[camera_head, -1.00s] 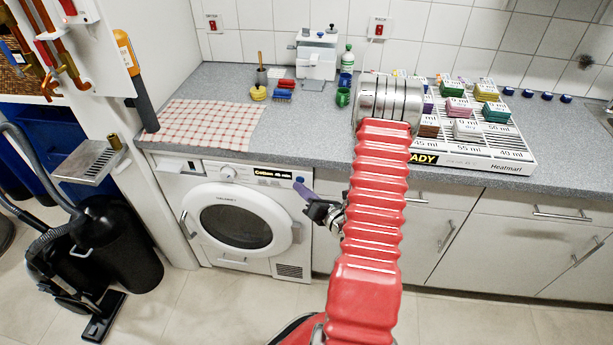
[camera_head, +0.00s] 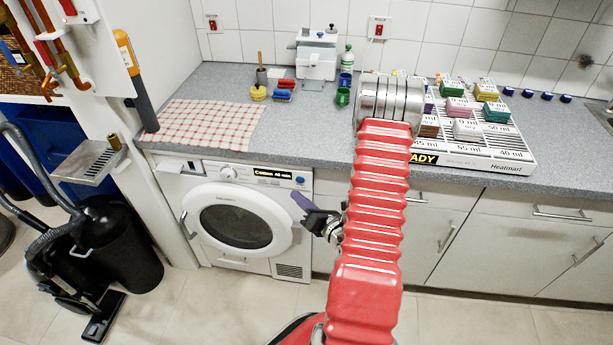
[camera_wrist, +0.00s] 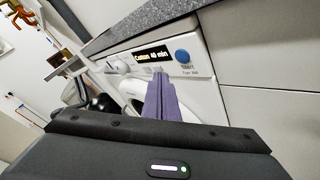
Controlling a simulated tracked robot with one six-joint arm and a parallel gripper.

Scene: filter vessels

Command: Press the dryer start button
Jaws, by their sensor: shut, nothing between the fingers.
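The white dryer (camera_head: 238,218) stands under the worktop, with its round door shut. Its display (camera_head: 272,173) reads "Cotton 40 min"; it also shows in the wrist view (camera_wrist: 152,54). The round blue start button (camera_head: 299,180) sits right of the display, near the dryer's top right corner. In the wrist view the blue button (camera_wrist: 182,56) is in full sight, beyond and slightly right of the fingertips. My gripper (camera_head: 296,196) is shut and empty, its purple fingers pointing at the panel just below the button in the head view. In the wrist view my fingertips (camera_wrist: 161,76) appear apart from the button.
The grey worktop (camera_head: 300,130) overhangs the dryer just above the button. Cabinet fronts with bar handles (camera_head: 470,235) lie to the right. A black vacuum cleaner (camera_head: 110,245) stands on the floor at left. Floor before the dryer is clear.

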